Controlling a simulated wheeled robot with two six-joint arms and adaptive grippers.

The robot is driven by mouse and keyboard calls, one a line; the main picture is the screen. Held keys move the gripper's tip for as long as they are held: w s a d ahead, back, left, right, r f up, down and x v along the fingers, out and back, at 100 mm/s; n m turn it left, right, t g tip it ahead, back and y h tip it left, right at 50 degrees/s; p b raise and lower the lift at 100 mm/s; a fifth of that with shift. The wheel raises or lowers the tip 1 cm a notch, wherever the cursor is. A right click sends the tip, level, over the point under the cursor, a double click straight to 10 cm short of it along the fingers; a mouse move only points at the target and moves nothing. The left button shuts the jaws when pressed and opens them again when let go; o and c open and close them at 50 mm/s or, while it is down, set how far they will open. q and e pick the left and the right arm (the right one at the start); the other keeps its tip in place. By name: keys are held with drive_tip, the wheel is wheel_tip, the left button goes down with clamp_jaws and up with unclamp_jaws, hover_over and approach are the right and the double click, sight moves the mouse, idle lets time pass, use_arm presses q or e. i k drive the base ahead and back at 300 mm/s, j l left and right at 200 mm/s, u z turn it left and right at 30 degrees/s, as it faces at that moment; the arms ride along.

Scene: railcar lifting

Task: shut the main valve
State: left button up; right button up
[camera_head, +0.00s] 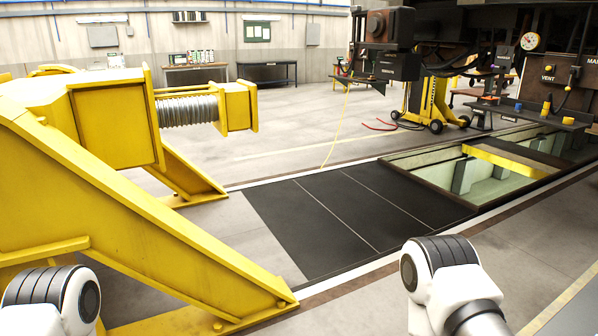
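A dark valve panel (563,88) hangs under the railcar at the far right. It carries a label reading VENT and, at the right edge, a cut-off label beginning MA (592,61). A small yellow part (568,88) sits below the VENT label. The handle of the main valve cannot be made out, and that side of the panel runs out of the picture. Only white and dark links of my two arms show, at the bottom left and bottom right. Neither gripper is in view, and nothing of mine is near the panel.
A large yellow buffer-stop frame (90,170) fills the left. Black floor plates (360,215) lead to an open pit (490,170) with a yellow beam. A pressure gauge (530,41) and a yellow jack (435,100) stand by the railcar. Grey floor is clear at front right.

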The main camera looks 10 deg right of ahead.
sight(567, 88)
drive_tip(key=i+j+u, duration=0.15)
drive_tip(key=i, duration=0.45)
drive_tip(key=i+j+u, duration=0.15)
drive_tip(key=i, duration=0.45)
drive_tip(key=i+l+z, duration=0.15)
drive_tip(key=i+z, duration=0.45)
drive_tip(key=z, duration=0.25)
drive_tip(key=i+z, duration=0.4)
drive_tip(key=i+j+z, duration=0.15)
drive_tip(key=z, duration=0.25)
drive_tip(key=i+l+z, duration=0.35)
drive_tip(key=i, duration=0.3)
drive_tip(key=i+z, duration=0.35)
drive_tip(key=i, duration=0.25)
drive_tip(key=i+z, duration=0.35)
drive_tip(key=i, duration=0.35)
drive_tip(key=i+l+u, duration=0.25)
drive_tip(key=i, duration=0.35)
drive_tip(key=i+l+u, duration=0.3)
drive_tip(key=i+l, duration=0.25)
